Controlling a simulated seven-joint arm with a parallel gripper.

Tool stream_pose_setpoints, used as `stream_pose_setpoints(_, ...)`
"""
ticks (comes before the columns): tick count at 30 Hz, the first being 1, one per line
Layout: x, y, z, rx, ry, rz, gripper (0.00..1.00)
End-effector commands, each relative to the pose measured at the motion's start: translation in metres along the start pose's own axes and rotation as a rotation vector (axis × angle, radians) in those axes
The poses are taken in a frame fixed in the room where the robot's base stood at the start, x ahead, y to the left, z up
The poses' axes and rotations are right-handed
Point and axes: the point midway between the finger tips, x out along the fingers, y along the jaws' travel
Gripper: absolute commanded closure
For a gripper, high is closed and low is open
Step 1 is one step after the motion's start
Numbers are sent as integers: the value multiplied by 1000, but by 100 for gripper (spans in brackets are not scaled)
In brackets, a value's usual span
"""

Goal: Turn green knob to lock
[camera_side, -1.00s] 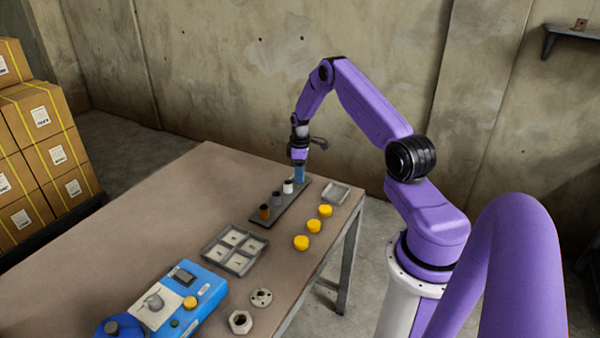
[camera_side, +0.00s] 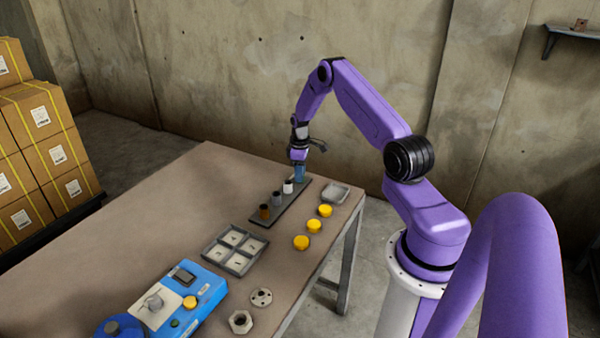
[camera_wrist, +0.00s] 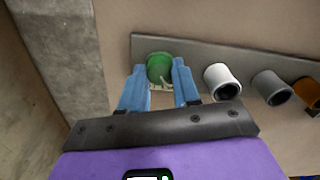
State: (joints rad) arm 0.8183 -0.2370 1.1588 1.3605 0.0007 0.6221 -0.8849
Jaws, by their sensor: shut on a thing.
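The green knob (camera_wrist: 159,68) stands at the end of a grey rail in the wrist view. My gripper (camera_wrist: 160,80) has its two blue fingers shut on the knob, one on each side. In the side view my gripper (camera_side: 299,172) points down at the far end of the rail (camera_side: 268,216), and the green knob is hidden there. The rail also shows in the wrist view (camera_wrist: 215,55). Its white knob (camera_side: 288,187), grey knob (camera_side: 277,198) and orange-brown knob (camera_side: 264,211) stand in a row beside the green one, apart from my fingers.
A small grey tray (camera_side: 336,193) and three yellow caps (camera_side: 314,226) lie right of the rail. A four-compartment tray (camera_side: 235,249), a blue control box (camera_side: 170,304), a hex nut (camera_side: 240,321) and a round flange (camera_side: 261,297) lie nearer. The table's left part is clear.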

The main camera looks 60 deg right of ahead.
Motion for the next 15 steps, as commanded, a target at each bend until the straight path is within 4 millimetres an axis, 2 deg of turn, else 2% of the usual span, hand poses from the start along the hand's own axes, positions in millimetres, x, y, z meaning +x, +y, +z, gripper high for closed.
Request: stream_pose_setpoints(15, 0, 0, 0, 447, -1, 0, 99)
